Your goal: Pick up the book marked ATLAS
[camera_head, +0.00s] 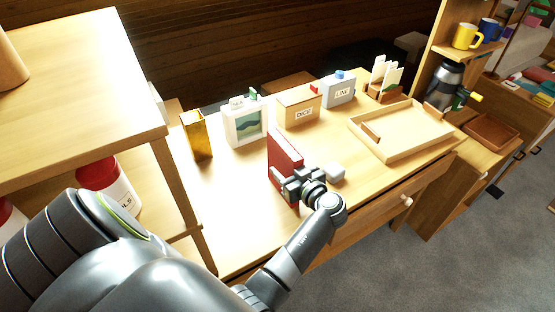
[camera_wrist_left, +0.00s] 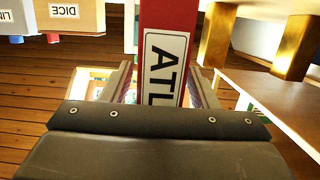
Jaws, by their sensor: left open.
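The red book (camera_head: 284,147) stands upright on the wooden desk, in front of the DICE box. In the left wrist view the book (camera_wrist_left: 167,15) shows a white label with the letters "ATL"; the rest of the label is hidden behind the gripper body. My left gripper (camera_head: 288,178) is open at the near side of the book. In the left wrist view one finger of the left gripper (camera_wrist_left: 163,85) is on each side of the book. I cannot tell whether the fingers touch it. My right gripper is not in view.
A small whitish block (camera_head: 335,173) lies right of the gripper. A wooden tray (camera_head: 413,132) is further right. A shelf (camera_head: 70,85) rises at left.

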